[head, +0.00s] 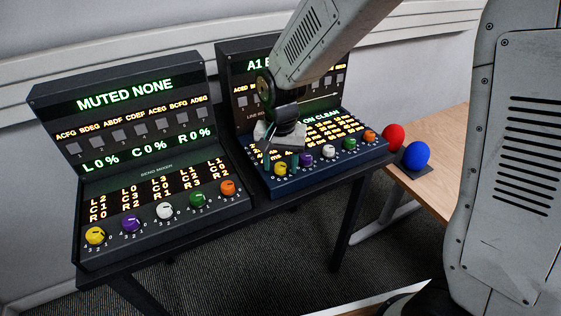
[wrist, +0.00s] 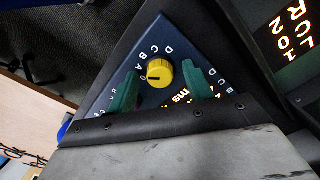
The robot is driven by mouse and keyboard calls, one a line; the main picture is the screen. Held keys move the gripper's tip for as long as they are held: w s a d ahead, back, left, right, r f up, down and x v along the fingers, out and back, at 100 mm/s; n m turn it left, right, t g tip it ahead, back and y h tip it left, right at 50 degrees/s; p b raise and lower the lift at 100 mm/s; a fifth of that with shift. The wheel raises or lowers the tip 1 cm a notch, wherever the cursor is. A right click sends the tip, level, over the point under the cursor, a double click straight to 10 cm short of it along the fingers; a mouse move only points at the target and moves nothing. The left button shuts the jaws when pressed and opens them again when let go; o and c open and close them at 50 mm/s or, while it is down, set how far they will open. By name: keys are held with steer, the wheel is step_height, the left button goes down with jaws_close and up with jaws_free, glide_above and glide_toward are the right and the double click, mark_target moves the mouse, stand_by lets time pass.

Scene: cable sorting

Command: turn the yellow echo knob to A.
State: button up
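The yellow echo knob (head: 280,169) is at the left end of the knob row on the right console (head: 262,186). In the wrist view, the yellow knob (wrist: 160,71) sits on a dark blue panel with D, C, B, A and 0 printed around it. Its dark mark appears to point left, near the 0, just past the A. My gripper (head: 281,161) is over this knob. In the wrist view, the green fingers of my gripper (wrist: 161,84) stand apart on both sides of the knob, with visible gaps. Part of the panel is hidden behind my gripper.
Red (head: 393,136) and blue (head: 416,155) balls are beyond the right console.

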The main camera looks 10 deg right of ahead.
mark_target(281, 165)
step_height(281, 165, up, 8)
steer(key=shift+f, duration=0.1)
stand_by(0.4)
steer(key=shift+s, duration=0.1)
steer(key=s+d+r+n, duration=0.1)
steer(key=s+d+r, duration=0.2)
steer(key=s+d, duration=0.2)
steer(key=s+d+r+n+t, duration=0.1)
steer(key=s+d+r, duration=0.2)
steer(key=s, duration=0.8)
steer(key=s+d+r+n, duration=0.2)
steer(key=s+d+r, duration=0.1)
steer(key=s+d, duration=0.4)
steer(key=shift+s, duration=0.4)
